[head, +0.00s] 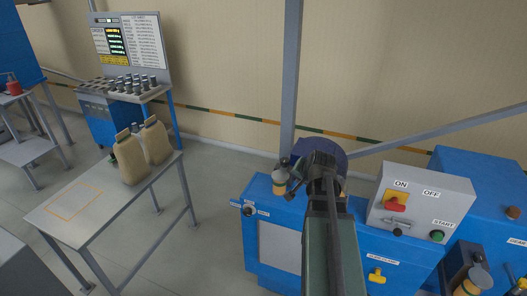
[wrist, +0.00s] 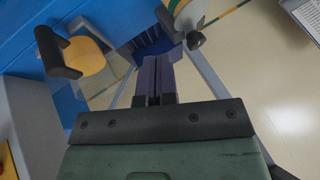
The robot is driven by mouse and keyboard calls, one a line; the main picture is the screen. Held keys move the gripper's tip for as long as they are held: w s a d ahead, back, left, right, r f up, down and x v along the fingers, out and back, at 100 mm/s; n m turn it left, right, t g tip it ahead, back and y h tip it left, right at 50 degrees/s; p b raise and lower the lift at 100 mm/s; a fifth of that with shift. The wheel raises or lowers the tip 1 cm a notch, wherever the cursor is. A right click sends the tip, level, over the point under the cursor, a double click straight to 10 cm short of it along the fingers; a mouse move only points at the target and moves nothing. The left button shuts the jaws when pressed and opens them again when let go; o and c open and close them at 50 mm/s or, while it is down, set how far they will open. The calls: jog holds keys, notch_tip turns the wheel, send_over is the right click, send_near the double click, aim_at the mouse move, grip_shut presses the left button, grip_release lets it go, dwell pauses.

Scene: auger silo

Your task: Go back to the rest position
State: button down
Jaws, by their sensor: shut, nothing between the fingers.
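My gripper (wrist: 158,75) shows in the wrist view with its two dark fingers side by side, shut and empty. The fingertips are hard to make out there. In the wrist view the fingers point toward a dark blue opening (wrist: 150,45); I cannot tell how far away it is.
A grey control box (head: 425,200) with a red switch is on the right. A grey diagonal bar (head: 440,132) and upright post (head: 291,70) are close. Two tan sacks (head: 131,158) stand on the left table (head: 105,205).

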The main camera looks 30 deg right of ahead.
jog(key=s+a+f+n+g+b, duration=0.2)
jog(key=a+f+n+b, duration=0.2)
jog(key=a+f+b, duration=0.3)
jog(key=s+a+f+n+g+y+b, duration=0.1)
jog(key=a+f+n+b, duration=0.3)
jog(key=a+f+b, duration=0.4)
jog(key=s+a+f+n+g+y+b, duration=0.1)
jog(key=s+a+f+n+g+b, duration=0.2)
jog(key=a+f+b, duration=0.4)
jog(key=a+f+n+g, duration=0.1)
jog(key=a+f, duration=0.3)
jog(key=a, duration=0.6)
jog(key=shift+s, duration=0.2)
jog(key=shift+d, duration=0.1)
